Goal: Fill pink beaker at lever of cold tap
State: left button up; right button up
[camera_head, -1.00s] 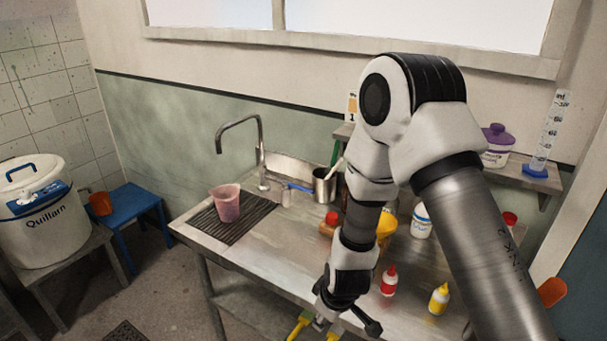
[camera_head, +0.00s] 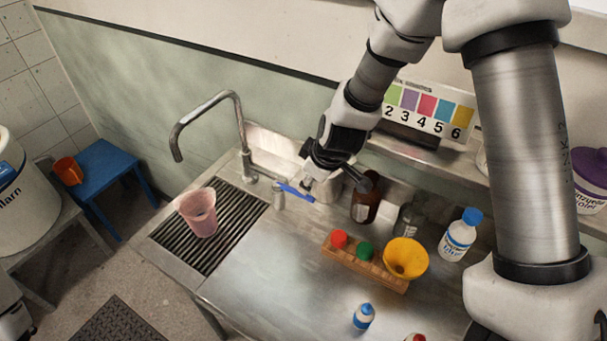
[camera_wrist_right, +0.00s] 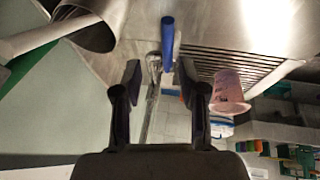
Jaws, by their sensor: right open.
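The pink beaker (camera_head: 198,212) stands upright on the slatted drain of the steel counter, below and slightly right of the tap's spout end in the head view. It also shows in the right wrist view (camera_wrist_right: 228,90). Whether it holds water is not clear. The tap (camera_head: 241,125) has a tall bent spout. Its blue lever (camera_head: 296,192) points right, toward my right gripper (camera_head: 318,172). In the right wrist view the lever (camera_wrist_right: 168,42) lies ahead, in line with the gap between my open, empty fingers (camera_wrist_right: 160,80). My left gripper is out of view.
A steel pot (camera_head: 325,188), partly hidden, stands behind my right gripper, close to a brown bottle (camera_head: 365,198). The front middle of the counter is clear.

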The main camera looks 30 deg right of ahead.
aim_at(303, 196)
jog(key=b+x, duration=0.1)
jog(key=x, duration=0.1)
jog(key=b+x, duration=0.1)
jog(key=x, duration=0.1)
jog(key=b+x, duration=0.1)
jog(key=x, duration=0.1)
jog(key=shift+s+a+f+b, duration=0.2)
jog(key=shift+s+f+b, duration=0.05)
jog(key=shift+b, duration=0.15)
jog(key=shift+w, duration=0.1)
jog(key=shift+r, duration=0.1)
jog(key=shift+s+a+r, duration=0.15)
jog(key=shift+s, duration=0.2)
jog(key=shift+c, duration=1.3)
jog(key=shift+s+a+r, duration=0.1)
grip_shut()
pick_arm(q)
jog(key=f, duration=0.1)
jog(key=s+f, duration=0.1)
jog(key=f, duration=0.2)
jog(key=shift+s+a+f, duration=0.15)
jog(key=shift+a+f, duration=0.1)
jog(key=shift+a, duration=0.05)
